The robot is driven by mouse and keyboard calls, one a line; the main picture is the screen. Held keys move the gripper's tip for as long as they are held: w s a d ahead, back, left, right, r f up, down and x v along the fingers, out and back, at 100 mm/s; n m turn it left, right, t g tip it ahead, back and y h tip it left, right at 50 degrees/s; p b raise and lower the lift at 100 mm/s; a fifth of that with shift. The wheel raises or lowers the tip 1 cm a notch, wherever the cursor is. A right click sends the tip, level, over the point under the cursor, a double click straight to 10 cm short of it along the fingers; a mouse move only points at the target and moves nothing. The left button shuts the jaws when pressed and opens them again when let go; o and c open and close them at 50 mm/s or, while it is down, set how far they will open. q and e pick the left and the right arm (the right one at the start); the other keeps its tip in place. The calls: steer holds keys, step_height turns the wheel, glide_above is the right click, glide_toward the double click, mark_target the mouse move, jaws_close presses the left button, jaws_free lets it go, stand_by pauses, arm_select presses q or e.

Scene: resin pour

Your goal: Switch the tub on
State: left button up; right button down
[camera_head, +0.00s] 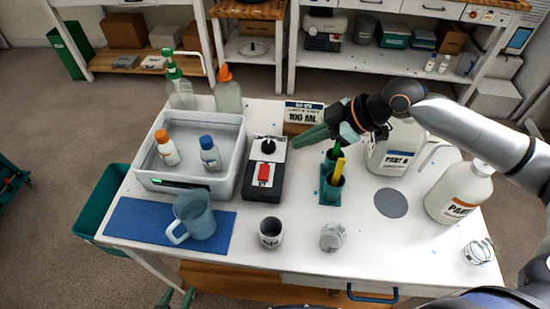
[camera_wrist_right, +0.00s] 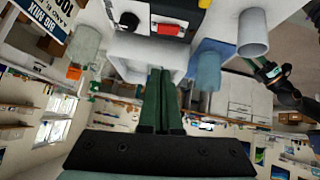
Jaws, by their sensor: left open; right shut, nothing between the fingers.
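The white tub (camera_head: 190,184) stands at the left of the table, holding clear liquid and two small bottles, one orange-capped (camera_head: 166,148) and one blue-capped (camera_head: 209,152). A dark strip with a small green glow shows on its front wall. Beside it on the right is a black and white control box (camera_head: 250,187) with a red switch (camera_head: 264,172) and a black knob (camera_head: 268,146). My right gripper (camera_head: 300,140) is shut and empty, right of the box, its green fingers pointing left; they also show in the wrist view (camera_wrist_right: 161,72). My left gripper (camera_head: 178,297) is open at the bottom edge, mostly out of frame.
A blue mat (camera_head: 125,220) carries a pitcher (camera_head: 195,215). A cup (camera_head: 270,233) and a clear cup (camera_head: 333,236) stand in front. A green holder (camera_head: 330,190) and white jugs (camera_head: 458,190) stand right. Pump and orange-capped bottles (camera_head: 228,97) stand behind the tub.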

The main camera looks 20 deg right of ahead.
steer(key=shift+a, duration=0.1)
glide_above(265, 167)
steer(key=s+d, duration=0.2)
step_height(265, 167, down, 6)
steer(key=shift+a+f+p, duration=0.1)
steer(key=shift+p, duration=0.2)
steer(key=f, duration=0.3)
steer(key=shift+w+a+f, duration=0.15)
steer(key=shift+w+f, duration=0.15)
steer(key=shift+w, duration=0.05)
steer(key=shift+f, duration=0.6)
steer(key=shift+w+f+g+b, duration=0.2)
steer(key=shift+f+g+b, duration=0.1)
steer(key=shift+f+b, duration=0.3)
steer(key=shift+r+m, duration=0.25)
steer(key=shift+m, duration=0.05)
steer(key=shift+s, duration=0.1)
